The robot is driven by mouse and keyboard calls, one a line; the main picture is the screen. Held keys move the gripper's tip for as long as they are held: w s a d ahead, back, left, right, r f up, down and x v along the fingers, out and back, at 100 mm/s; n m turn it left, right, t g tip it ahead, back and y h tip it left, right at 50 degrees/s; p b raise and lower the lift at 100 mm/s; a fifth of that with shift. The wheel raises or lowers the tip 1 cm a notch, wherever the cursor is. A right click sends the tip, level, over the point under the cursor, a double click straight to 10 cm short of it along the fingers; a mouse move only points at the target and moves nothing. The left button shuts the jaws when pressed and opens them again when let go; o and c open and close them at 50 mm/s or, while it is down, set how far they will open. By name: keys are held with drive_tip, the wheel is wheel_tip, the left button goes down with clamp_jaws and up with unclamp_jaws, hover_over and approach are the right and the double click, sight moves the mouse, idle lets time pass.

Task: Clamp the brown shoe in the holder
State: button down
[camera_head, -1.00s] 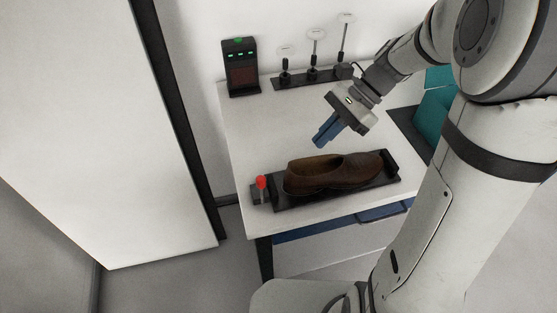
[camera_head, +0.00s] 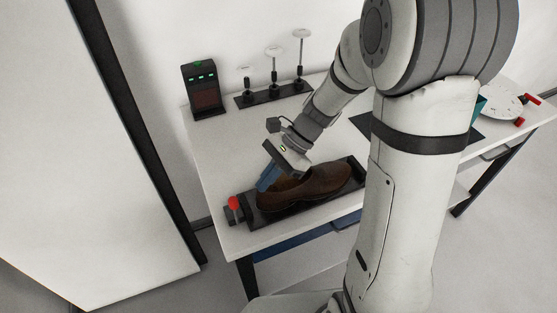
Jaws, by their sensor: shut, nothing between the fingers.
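The brown shoe (camera_head: 318,184) lies in the black holder (camera_head: 290,214) near the front of the white table. Its opening faces up, and its heel end is at the left. A lever with a red knob (camera_head: 233,203) stands upright at the holder's left end. My gripper (camera_head: 268,179) has blue fingers, which look closed together and empty. They are over or just behind the shoe's heel end; whether they touch it I cannot tell. The gripper hides part of the shoe's opening.
A black box with green lights (camera_head: 203,90) stands at the back left of the table. Beside it is a black rack (camera_head: 273,96) with several upright stands. A white round turntable (camera_head: 497,103) with red parts is at the far right. The table's left part (camera_head: 205,150) is clear.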

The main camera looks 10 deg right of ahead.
sight(236, 213)
drive_tip(key=shift+s+a+f+p, duration=0.1)
drive_tip(key=shift+s+a+p, duration=0.2)
drive_tip(key=shift+a, duration=0.4)
drive_tip(key=shift+s+a+f+p, duration=0.15)
drive_tip(key=shift+s+a, duration=0.2)
drive_tip(key=shift+a, duration=0.3)
drive_tip(key=shift+s+a+f+p, duration=0.1)
drive_tip(key=shift+s+a, duration=0.25)
drive_tip(key=shift+a, duration=0.35)
drive_tip(key=shift+w, duration=0.1)
